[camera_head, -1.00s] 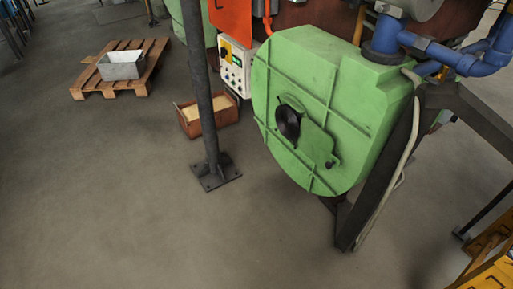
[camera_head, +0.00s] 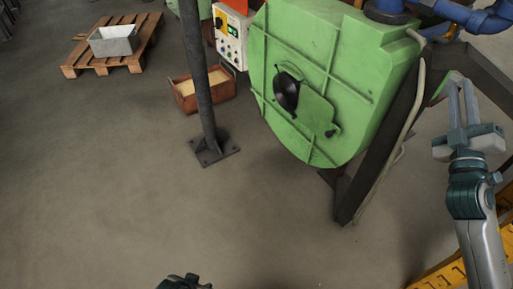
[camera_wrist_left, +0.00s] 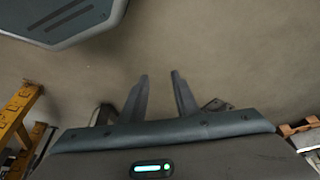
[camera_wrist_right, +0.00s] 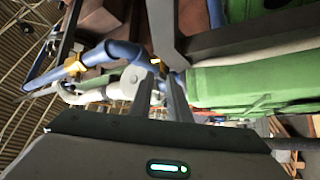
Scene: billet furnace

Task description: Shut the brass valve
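I cannot make out the brass valve for certain in any view. In the right wrist view, yellow-brass coloured fittings (camera_wrist_right: 75,66) sit on the blue pipe (camera_wrist_right: 42,78), too small to identify. My right gripper (camera_head: 461,82) is raised at the right of the head view, right of the green housing; its fingers stand apart and empty, as they do in the right wrist view (camera_wrist_right: 160,76). My left gripper shows in the left wrist view (camera_wrist_left: 160,76), fingers apart and empty above bare floor. In the head view only a dark piece of my left arm shows at the bottom edge.
The green housing (camera_head: 310,85) stands on dark legs ahead. Blue pipes (camera_head: 465,14) run at top right. A dark post (camera_head: 205,90), a brown box (camera_head: 183,97) and a pallet (camera_head: 75,63) are left. Yellow structure (camera_head: 440,275) is at lower right. Front floor is clear.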

